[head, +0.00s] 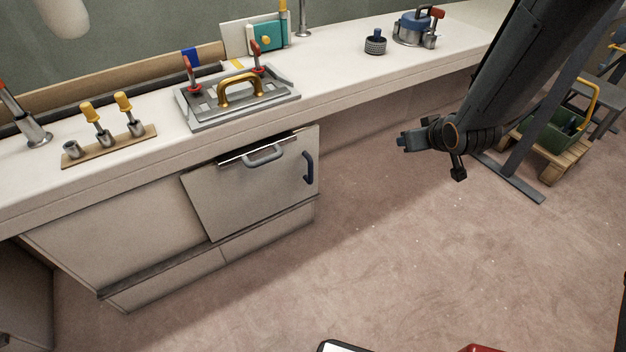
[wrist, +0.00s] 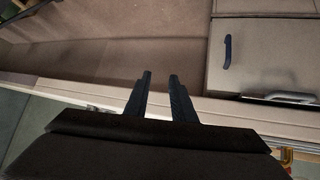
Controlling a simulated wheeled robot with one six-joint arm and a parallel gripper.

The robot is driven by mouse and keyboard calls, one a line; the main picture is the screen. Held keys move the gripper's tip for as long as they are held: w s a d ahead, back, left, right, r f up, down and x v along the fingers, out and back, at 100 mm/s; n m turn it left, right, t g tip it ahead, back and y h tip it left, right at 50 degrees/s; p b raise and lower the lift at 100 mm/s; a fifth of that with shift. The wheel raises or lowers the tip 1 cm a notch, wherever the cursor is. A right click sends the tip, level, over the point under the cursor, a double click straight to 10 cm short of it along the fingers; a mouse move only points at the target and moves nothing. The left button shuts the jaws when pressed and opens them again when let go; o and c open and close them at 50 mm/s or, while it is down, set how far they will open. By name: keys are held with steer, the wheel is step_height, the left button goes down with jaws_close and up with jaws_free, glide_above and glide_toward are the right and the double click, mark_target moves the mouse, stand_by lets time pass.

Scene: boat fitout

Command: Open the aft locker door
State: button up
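A pale locker door (head: 245,200) is set under the counter at the lower left in the head view. It has a dark blue upright handle (head: 308,167) near its right edge. The door's left edge looks slanted against the cabinet front; I cannot tell whether it stands ajar. The door (wrist: 268,60) and its blue handle (wrist: 228,51) also show at the upper right in the wrist view. My gripper (head: 403,142) is in the air to the right of the door, well apart from the handle. In the wrist view its two fingers (wrist: 160,76) are parted with nothing between them.
A grey bar handle (head: 263,155) sits at the door's top, below the overhanging counter (head: 340,88). A metal hatch plate with a yellow handle (head: 240,95) lies on the counter. A green crate (head: 552,132) on a pallet stands at right. The floor before the door is clear.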

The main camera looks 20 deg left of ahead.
steer(key=w+a+f+n+t+y+b, duration=0.1)
steer(key=w+a+f+n+y+b, duration=0.3)
steer(key=a+f+b, duration=0.8)
steer(key=n+g+y+b, duration=0.1)
steer(key=n+y+b, duration=0.1)
steer(key=y+b, duration=0.6)
glide_toward(312, 170)
steer(key=x, duration=0.3)
steer(key=shift+b+x, duration=1.1)
steer(key=shift+x, duration=2.95)
steer(key=shift+w+d+f, duration=0.1)
steer(key=shift+f, duration=0.05)
steer(key=shift+c, duration=0.3)
jaws_close()
